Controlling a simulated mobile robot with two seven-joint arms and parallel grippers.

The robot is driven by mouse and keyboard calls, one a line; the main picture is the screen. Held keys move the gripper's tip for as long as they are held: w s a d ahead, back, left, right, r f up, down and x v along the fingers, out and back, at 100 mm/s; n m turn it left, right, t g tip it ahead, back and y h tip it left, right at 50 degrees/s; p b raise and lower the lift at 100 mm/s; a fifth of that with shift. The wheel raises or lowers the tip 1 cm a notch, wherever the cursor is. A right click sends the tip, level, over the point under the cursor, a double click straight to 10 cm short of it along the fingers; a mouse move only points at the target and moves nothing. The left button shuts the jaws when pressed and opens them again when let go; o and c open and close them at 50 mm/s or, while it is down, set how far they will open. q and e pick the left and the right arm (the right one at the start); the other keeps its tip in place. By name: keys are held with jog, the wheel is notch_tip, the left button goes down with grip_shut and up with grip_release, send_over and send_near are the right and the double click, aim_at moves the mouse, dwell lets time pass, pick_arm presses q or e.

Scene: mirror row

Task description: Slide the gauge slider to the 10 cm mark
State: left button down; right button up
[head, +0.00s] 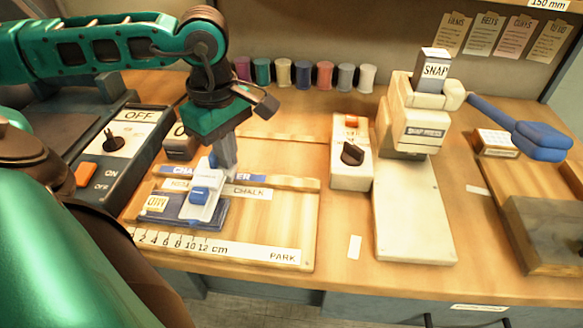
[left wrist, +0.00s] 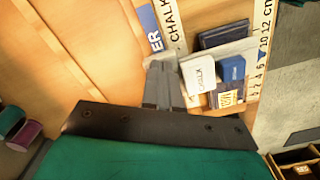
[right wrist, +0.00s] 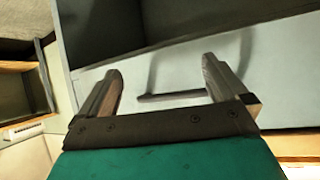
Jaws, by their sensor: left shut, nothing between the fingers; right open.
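The gauge is a wooden board (head: 295,225) with a white cm scale (head: 175,239) along its front edge and PARK at the right end. The gauge slider (head: 204,208), a pale grey plate with a white block and a blue knob (head: 200,194), sits near the high end of the scale. I cannot tell its exact mark. My left gripper (head: 228,170) is shut and empty, pointing down close behind the slider. In the left wrist view its fingertips (left wrist: 162,66) are close beside the white block (left wrist: 198,74); contact is unclear. My right gripper (right wrist: 158,80) is open and empty.
A switch panel (head: 116,140) stands left of the gauge. A white knob box (head: 351,175) and the snap press (head: 415,130) stand to its right. Several coloured spools (head: 303,74) line the back. My right gripper is near a grey front with a bar handle (right wrist: 172,95).

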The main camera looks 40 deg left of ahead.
pick_arm(q)
jog(key=shift+r, duration=0.1)
jog(key=shift+w+d+r+p, duration=0.1)
jog(key=shift+d+r+p, duration=0.1)
jog(key=shift+r+p, duration=1.2)
jog(key=r, duration=0.1)
jog(key=r+p, duration=0.2)
jog(key=r, duration=0.1)
jog(key=shift+w+d, duration=0.2)
jog(key=shift+d, duration=0.1)
